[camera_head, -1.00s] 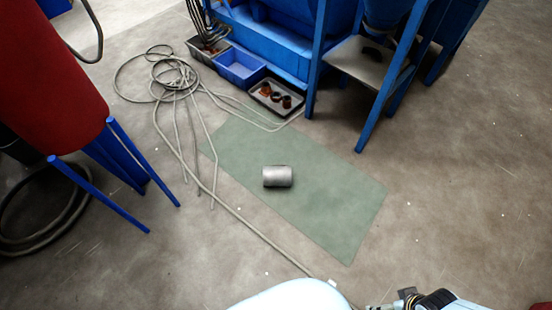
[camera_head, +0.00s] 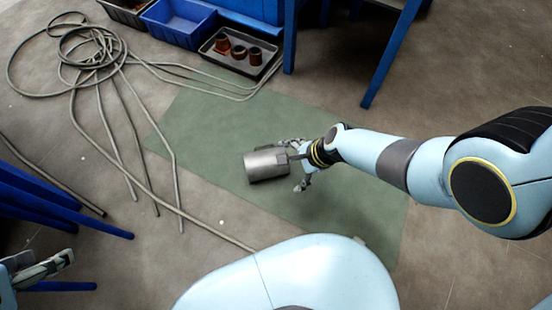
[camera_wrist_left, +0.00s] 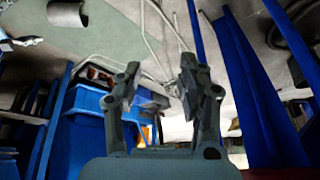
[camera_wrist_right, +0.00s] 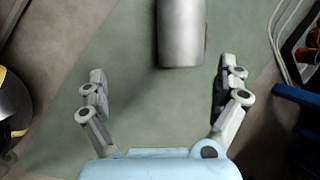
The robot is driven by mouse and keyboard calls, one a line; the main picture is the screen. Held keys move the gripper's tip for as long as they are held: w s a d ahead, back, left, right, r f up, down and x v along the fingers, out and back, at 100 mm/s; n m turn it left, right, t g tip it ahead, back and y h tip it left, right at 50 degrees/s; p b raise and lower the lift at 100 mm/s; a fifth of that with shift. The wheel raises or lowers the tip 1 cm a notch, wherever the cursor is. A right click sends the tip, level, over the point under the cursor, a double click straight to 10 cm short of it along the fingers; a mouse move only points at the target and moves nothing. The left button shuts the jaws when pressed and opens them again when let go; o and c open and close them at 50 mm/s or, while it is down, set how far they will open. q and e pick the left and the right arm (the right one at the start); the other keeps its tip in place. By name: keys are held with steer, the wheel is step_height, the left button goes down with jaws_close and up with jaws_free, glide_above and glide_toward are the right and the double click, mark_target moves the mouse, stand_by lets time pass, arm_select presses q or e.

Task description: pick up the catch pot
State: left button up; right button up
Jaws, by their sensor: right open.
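The catch pot, a grey metal cylinder (camera_head: 264,164), lies on its side on the green mat (camera_head: 215,125). My right gripper (camera_head: 298,164) is open at the pot's right end, its fingers spread apart. In the right wrist view the pot (camera_wrist_right: 181,35) is ahead of the open fingers (camera_wrist_right: 160,84), right of centre between them, with a gap to each. My left gripper (camera_head: 45,268) is at the far lower left, away from the pot. In the left wrist view its fingers (camera_wrist_left: 160,75) stand apart with nothing held. The pot also shows there at the upper left (camera_wrist_left: 67,13).
Grey hoses (camera_head: 95,60) lie coiled on the floor to the left, one running past the mat. A blue bin (camera_head: 178,18) and a black tray (camera_head: 240,52) with brown parts stand at the back. Blue stand legs (camera_head: 75,205) are near my left gripper. The mat around the pot is clear.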

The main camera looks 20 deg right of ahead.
mark_target(272, 161)
steer(key=shift+t, duration=0.3)
steer(key=w+f+b, duration=0.2)
steer(key=w+f, duration=0.1)
steer(key=w+f+b, duration=0.1)
steer(key=w+b, duration=0.1)
steer(key=shift+w+a+f, duration=0.2)
steer(key=shift+a+f, duration=0.05)
steer(key=shift+f, duration=0.05)
steer(key=shift+w+a+f, duration=0.1)
steer(key=shift+w+f, duration=0.05)
steer(key=shift+w, duration=0.05)
steer(key=b+x, duration=0.2)
steer(key=shift+a+f, duration=0.1)
steer(key=shift+f, duration=0.25)
steer(key=shift+w+a+f+b, duration=0.1)
steer(key=shift+f+b, duration=0.2)
steer(key=shift+b, duration=0.15)
steer(key=shift+w+a+f+b, duration=0.2)
steer(key=shift+w+f+b, duration=0.05)
steer(key=shift+f+b, duration=0.2)
arm_select(q)
step_height(272, 161, down, 12)
steer(key=t, duration=0.5)
steer(key=shift+s+d+f, duration=0.25)
steer(key=shift+s, duration=0.15)
arm_select(e)
steer(key=shift+w+a+f, duration=0.1)
steer(key=shift+w+f, duration=0.05)
steer(key=shift+f, duration=0.05)
